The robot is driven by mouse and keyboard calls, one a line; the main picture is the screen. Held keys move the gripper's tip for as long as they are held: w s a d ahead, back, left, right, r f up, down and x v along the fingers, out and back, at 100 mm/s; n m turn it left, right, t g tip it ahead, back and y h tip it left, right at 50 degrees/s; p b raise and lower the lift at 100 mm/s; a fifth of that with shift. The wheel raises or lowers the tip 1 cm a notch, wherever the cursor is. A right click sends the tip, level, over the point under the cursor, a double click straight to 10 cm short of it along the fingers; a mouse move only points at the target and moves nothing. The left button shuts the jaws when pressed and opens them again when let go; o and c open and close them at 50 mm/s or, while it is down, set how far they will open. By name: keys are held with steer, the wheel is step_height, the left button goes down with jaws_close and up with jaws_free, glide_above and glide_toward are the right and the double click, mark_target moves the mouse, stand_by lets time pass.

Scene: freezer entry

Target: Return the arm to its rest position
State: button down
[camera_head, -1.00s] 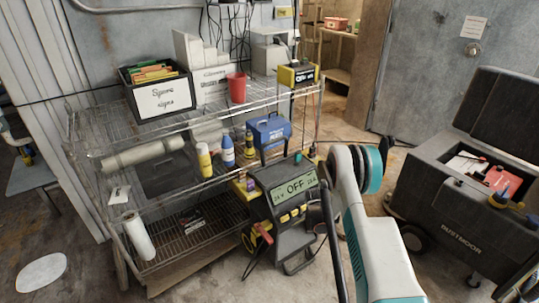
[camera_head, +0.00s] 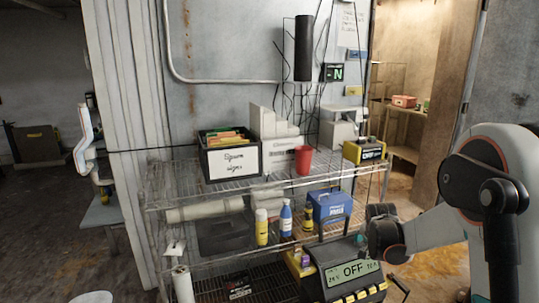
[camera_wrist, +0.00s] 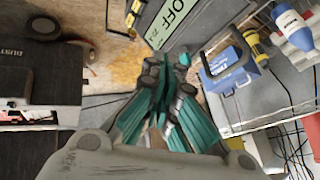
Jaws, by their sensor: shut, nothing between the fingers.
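My gripper (camera_wrist: 165,95) fills the lower middle of the wrist view. Its teal fingers are drawn together, with nothing held between them. In the head view my white and dark arm is bent at the right edge, with its far end beside the shelf and the gripper mostly hidden behind it. In the wrist view the fingers point towards a charger (camera_wrist: 182,22) whose display reads OFF. The same charger (camera_head: 350,277) stands at the bottom of the head view, in front of the wire shelf.
The wire shelf (camera_head: 160,200) holds a spare signs box (camera_head: 233,160), a red cup (camera_head: 303,160), a blue case (camera_head: 330,204) and bottles. A dark cart (camera_wrist: 40,92) is at left in the wrist view. Open floor (camera_head: 45,215) lies left of the shelf.

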steer(key=s+a+r+n+y, duration=0.1)
steer(key=s+a+r+n, duration=0.25)
steer(key=s+r, duration=0.5)
steer(key=s+a+r+n, duration=0.2)
steer(key=s+a+r, duration=0.3)
steer(key=s+r, duration=0.3)
steer(key=s+a+n, duration=0.2)
steer(key=s+a, duration=0.1)
steer(key=s, duration=0.8)
steer(key=s+a+f+n+t+y, duration=0.1)
steer(key=s+a+n, duration=0.2)
steer(key=s, duration=0.7)
steer(key=shift+s+f+n+y, duration=0.3)
steer(key=shift+s+n, duration=0.05)
steer(key=shift+s, duration=0.05)
steer(key=shift+w, duration=0.1)
